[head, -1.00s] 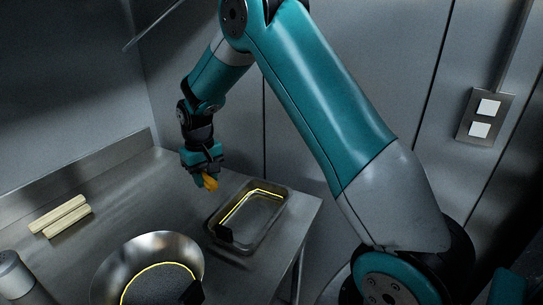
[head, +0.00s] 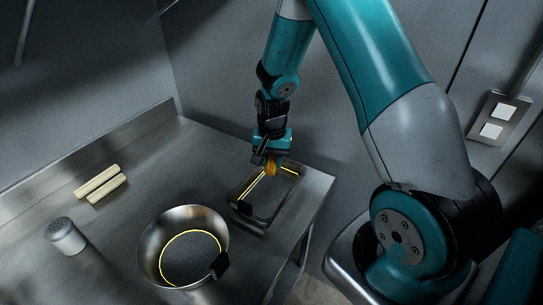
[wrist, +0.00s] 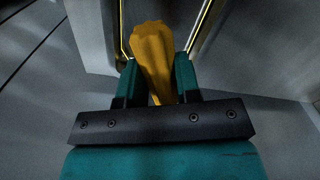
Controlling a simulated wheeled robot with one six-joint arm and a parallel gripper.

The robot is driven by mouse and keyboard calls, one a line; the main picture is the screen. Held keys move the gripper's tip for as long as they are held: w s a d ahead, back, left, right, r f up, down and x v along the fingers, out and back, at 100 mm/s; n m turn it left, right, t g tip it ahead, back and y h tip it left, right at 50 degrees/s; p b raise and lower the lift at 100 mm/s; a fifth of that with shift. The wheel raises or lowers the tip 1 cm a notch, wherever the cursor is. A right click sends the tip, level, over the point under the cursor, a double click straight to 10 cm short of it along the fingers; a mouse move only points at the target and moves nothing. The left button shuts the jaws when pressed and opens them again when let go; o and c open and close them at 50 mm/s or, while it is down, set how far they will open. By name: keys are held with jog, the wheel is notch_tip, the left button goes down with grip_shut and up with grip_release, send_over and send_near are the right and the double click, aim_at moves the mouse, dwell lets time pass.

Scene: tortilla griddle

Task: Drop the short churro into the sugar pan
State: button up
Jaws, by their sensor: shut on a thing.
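My gripper (head: 270,160) is shut on the golden-orange churro (head: 271,169) and points down over the far part of a rectangular metal pan (head: 262,226). The pan has a yellow line inside and a dark clip on its near left rim. In the wrist view the churro (wrist: 153,50) sits between both fingers and juts out past them. The pan's rim (wrist: 128,45) shows beyond it. I cannot tell whether the churro's tip is below the rim. This seems to be the sugar pan, but no sugar can be made out.
A round metal pan (head: 148,237) with a dark grey bottom, yellow ring and black clip stands left of the rectangular pan. Two pale sticks (head: 100,185) lie further left, near a metal shaker (head: 66,238). The counter between them is clear. A wall rises behind.

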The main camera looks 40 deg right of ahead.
aim_at(272, 159)
jog(key=shift+f+b, duration=0.9)
jog(key=shift+f, duration=0.7)
jog(key=o, duration=1)
jog(key=shift+r, duration=0.2)
notch_tip(272, 159, up, 17)
jog(key=b, duration=0.2)
jog(key=shift+r+b, duration=0.1)
jog(key=shift+b, duration=0.2)
